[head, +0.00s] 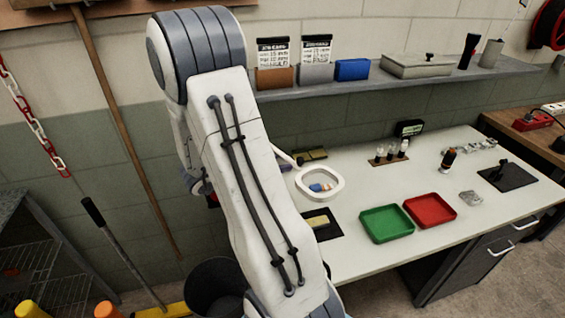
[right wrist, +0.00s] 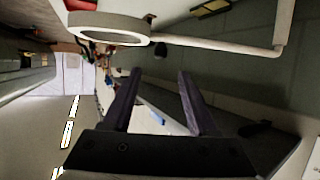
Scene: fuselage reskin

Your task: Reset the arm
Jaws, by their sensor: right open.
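My right arm (head: 250,170) is a large white and grey shape across the middle of the head view. It hides part of the wall and the bench behind it. In the right wrist view my right gripper (right wrist: 159,72) has its two dark fingers spread apart, with nothing held between them. In that view the fingers reach toward a grey-green wall, below the white ring of a magnifier lamp (right wrist: 110,28). The fingers cannot be made out in the head view. My left gripper is in neither view.
The white workbench (head: 350,262) holds a green tray (head: 386,223), a red tray (head: 430,209) and the ring lamp (head: 320,195). A shelf (head: 400,83) with boxes runs above. A black bin (head: 214,287) and a broom stand on the left.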

